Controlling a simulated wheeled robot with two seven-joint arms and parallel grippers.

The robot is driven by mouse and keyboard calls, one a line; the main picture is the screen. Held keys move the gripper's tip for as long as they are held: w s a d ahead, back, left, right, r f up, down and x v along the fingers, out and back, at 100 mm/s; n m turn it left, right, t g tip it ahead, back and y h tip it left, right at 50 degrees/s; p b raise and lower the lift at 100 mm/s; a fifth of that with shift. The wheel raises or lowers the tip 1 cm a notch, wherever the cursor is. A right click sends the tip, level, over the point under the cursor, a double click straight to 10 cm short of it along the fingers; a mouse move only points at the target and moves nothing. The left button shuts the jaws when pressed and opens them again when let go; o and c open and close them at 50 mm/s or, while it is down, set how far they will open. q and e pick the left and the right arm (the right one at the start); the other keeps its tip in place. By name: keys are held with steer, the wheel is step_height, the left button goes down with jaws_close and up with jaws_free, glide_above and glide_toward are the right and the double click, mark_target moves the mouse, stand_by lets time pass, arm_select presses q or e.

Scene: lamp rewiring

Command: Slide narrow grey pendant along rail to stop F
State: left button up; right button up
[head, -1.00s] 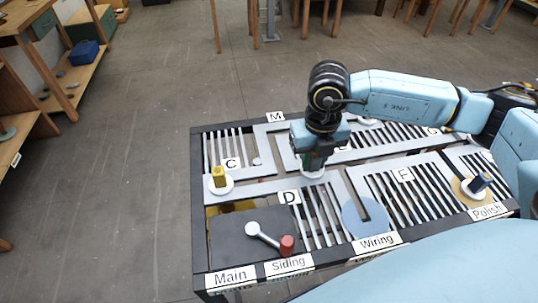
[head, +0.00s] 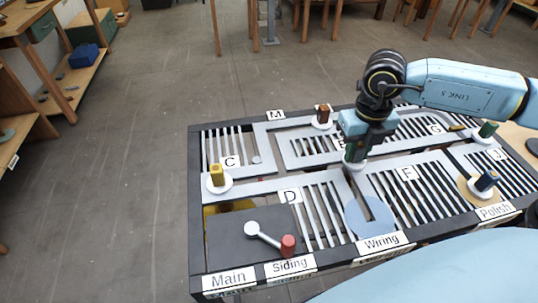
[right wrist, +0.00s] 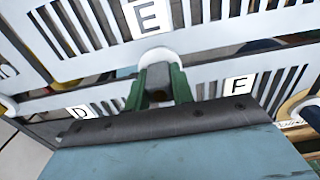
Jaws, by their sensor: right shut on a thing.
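My right gripper (head: 355,152) points down at the panel and is shut on a pendant. In the right wrist view its green fingers (right wrist: 163,88) stand either side of a dark body, with a white round base (right wrist: 158,55) beyond. The base sits on the pale rail (head: 330,178), below label E (right wrist: 147,17) and between labels D and F. Label F (head: 407,174) is to the gripper's right. My left gripper is not in view.
A yellow pendant (head: 217,175) stands by C, a brown one (head: 323,114) at the back, a green one (head: 487,130) at right and a blue one (head: 486,181) by Polish. A red-knobbed lever (head: 288,245) lies front left. A blue disc (head: 369,216) is above Wiring.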

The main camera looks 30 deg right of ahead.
steer(key=shift+s+d+f+b, duration=0.1)
steer(key=shift+s+d+b, duration=0.15)
steer(key=shift+d, duration=0.6)
steer(key=shift+s+d+r+b, duration=0.1)
steer(key=shift+s+d+b, duration=0.1)
steer(key=shift+d, duration=0.65)
steer(key=shift+s+d+f+b, duration=0.1)
steer(key=shift+s+d+b, duration=0.15)
steer(key=shift+d, duration=0.6)
steer(key=d+b, duration=0.1)
steer(key=d, duration=0.2)
steer(key=s+d+b, duration=0.1)
steer(key=d, duration=0.1)
steer(key=shift+s+d, duration=0.2)
steer(key=shift+d, duration=0.2)
steer(key=o, duration=1)
step_height(320, 180, up, 14)
steer(key=shift+f+p, duration=0.25)
steer(key=shift+p, duration=0.15)
